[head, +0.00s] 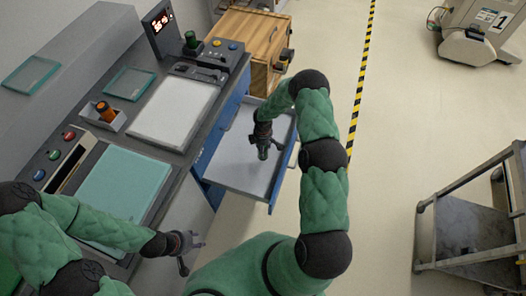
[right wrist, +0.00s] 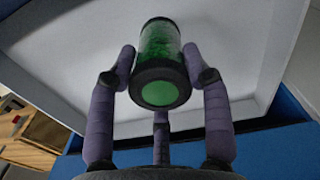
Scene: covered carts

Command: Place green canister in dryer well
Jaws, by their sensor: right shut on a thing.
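The green canister (right wrist: 160,50), with dark end caps, is held between the fingers of my right gripper (right wrist: 160,72) in the right wrist view. In the head view the canister (head: 263,152) shows small below my right gripper (head: 263,138), over the open drawer (head: 232,168); I cannot tell whether it touches the drawer floor. My left gripper (head: 190,250) is open and empty beside the front of the console. I cannot tell which opening is the dryer well.
A dark green upright piece (head: 190,42) stands on the console by a lit display (head: 161,22). A wooden crate (head: 248,37) stands behind the drawer. A metal cart (head: 470,215) is at right.

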